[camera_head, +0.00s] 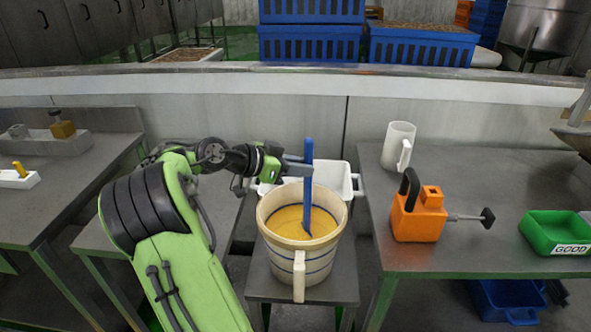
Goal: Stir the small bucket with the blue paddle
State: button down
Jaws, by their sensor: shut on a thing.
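The small bucket (300,262) is cream with dark blue bands and a handle facing me. It stands on a small grey table and holds a yellow-orange liquid. The blue paddle (308,172) stands nearly upright, its lower end inside the bucket at the liquid, right of the middle. My gripper (300,168) is shut on the paddle's shaft, above the bucket's back rim. My green arm reaches in from the left. How deep the paddle's tip sits in the liquid is hard to tell.
A white tub (347,180) sits behind the bucket. On the right table are a white jug (397,146), an orange tool (418,218) and a green tray (556,233). A blue bin (505,300) lies below.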

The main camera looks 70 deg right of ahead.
jog(key=shift+w+a+r, duration=0.1)
jog(key=shift+w+a, duration=0.15)
jog(key=shift+w, duration=0.35)
notch_tip(320, 180, up, 24)
jog(key=p, duration=2)
jog(key=shift+f+p, duration=0.25)
jog(key=shift+p, duration=0.05)
